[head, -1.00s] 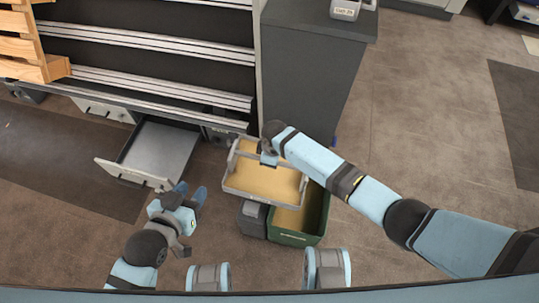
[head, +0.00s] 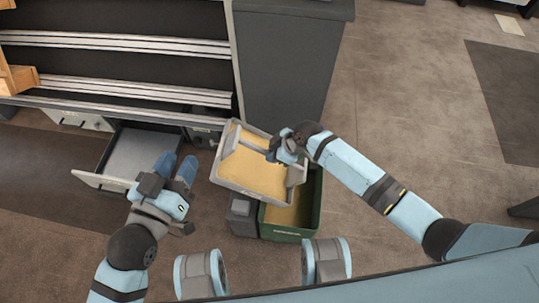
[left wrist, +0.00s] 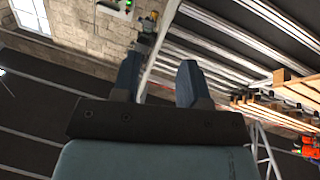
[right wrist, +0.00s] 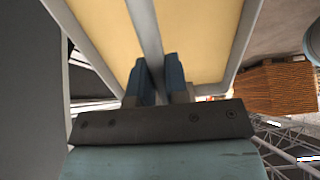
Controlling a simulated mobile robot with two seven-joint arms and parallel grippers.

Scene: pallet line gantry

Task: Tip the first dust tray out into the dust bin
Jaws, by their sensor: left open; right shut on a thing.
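The dust tray (head: 252,172) is a grey tray with a layer of tan dust and a bar handle across it. My right gripper (head: 285,150) is shut on the handle and holds the tray tilted above the green dust bin (head: 290,233). The bin holds tan dust; the tray hides part of it. In the right wrist view, the fingers (right wrist: 160,88) clasp the handle bar, with tan dust on both sides. My left gripper (head: 177,172) is open and empty in front of the pulled-out drawer (head: 145,152). In the left wrist view its fingers (left wrist: 160,80) are apart with nothing between them.
A dark grey box (head: 242,215) stands left of the bin. The open drawer juts from the base of the railed line (head: 130,90). A grey cabinet (head: 290,70) stands behind the bin.

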